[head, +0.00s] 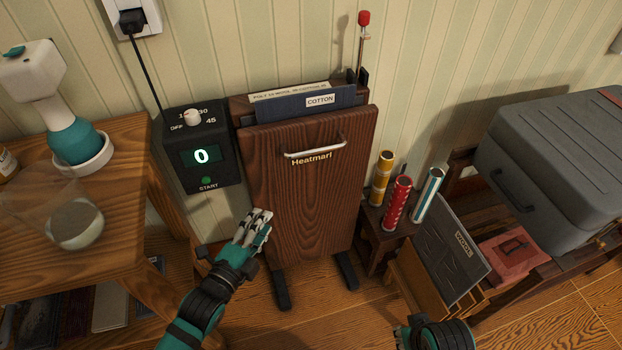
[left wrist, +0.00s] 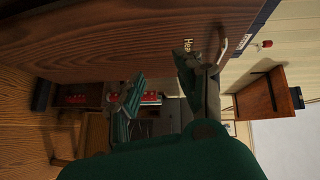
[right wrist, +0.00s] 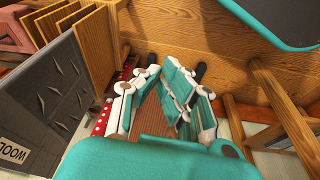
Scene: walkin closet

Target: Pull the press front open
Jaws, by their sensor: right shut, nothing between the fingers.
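The press front (head: 305,200) is a dark wooden panel lettered "Heatmarl", standing upright on the press. Its pale metal bar handle (head: 316,149) is near the top. My left gripper (head: 256,222) is in front of the panel's lower left side, below and left of the handle. In the left wrist view its fingers (left wrist: 155,85) are spread with nothing between them, and the handle (left wrist: 222,48) shows beyond the right finger. My right gripper (right wrist: 165,95) is shut and empty. Only its wrist shows at the bottom of the head view, well right of the press.
A black control box (head: 203,150) reading 0 stands left of the press. A wooden side table (head: 110,200) is farther left. A small stool (head: 385,226) with colored tubes, a rack with a WOOL board (head: 450,240) and a grey case (head: 560,165) stand right. Floor in front is partly clear.

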